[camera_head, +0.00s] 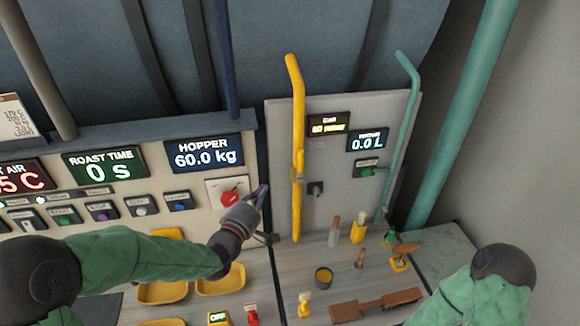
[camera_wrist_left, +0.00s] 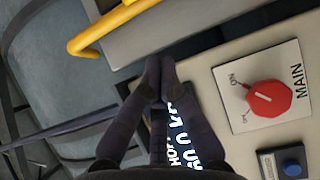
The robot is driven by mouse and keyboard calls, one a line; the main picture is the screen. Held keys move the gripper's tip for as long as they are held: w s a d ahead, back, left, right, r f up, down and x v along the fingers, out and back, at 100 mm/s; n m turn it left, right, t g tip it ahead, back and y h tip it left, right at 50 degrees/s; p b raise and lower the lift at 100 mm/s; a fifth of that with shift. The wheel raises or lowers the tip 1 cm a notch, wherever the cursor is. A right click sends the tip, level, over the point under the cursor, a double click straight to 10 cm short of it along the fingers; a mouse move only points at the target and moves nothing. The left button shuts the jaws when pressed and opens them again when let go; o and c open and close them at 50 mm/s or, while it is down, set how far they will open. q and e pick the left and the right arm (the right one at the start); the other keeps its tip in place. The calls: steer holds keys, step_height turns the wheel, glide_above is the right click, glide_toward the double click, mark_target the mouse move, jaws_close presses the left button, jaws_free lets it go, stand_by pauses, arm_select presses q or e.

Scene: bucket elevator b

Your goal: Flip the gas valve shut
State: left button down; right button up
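A vertical yellow pipe (camera_head: 297,110) runs down the grey panel; a yellow lever-like fitting (camera_head: 299,163) sits partway along it and looks roughly in line with the pipe. I take this to be the gas valve. My left gripper (camera_head: 262,192) is left of the pipe and a little below the fitting, apart from both. In the left wrist view its fingertips (camera_wrist_left: 160,74) are together with nothing between them. The yellow pipe's bent end (camera_wrist_left: 95,35) shows beyond them; the fitting is not clear there. My right arm is at the lower right, its gripper out of view.
A red MAIN knob (camera_head: 230,197) is just left of my left gripper, and larger in the wrist view (camera_wrist_left: 268,99). A grey cabinet (camera_head: 330,210) carries small displays. The counter below holds a cup (camera_head: 323,278), a brush (camera_head: 375,305) and small tools. A teal pipe (camera_head: 408,120) stands to the right.

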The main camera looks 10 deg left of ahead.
arm_select(q)
steer(key=p, duration=0.2)
glide_toward(301, 162)
steer(key=w+a, duration=0.5)
steer(key=shift+w+d+f+p, duration=0.2)
steer(key=shift+w+d, duration=0.2)
steer(key=shift+d, duration=0.2)
steer(key=shift+w+d+f+p, duration=0.1)
steer(key=shift+w+d+p, duration=0.2)
steer(key=shift+d, duration=0.35)
steer(key=shift+w+d+f+p, duration=0.1)
steer(key=shift+w+d, duration=0.35)
steer(key=shift+d, duration=0.15)
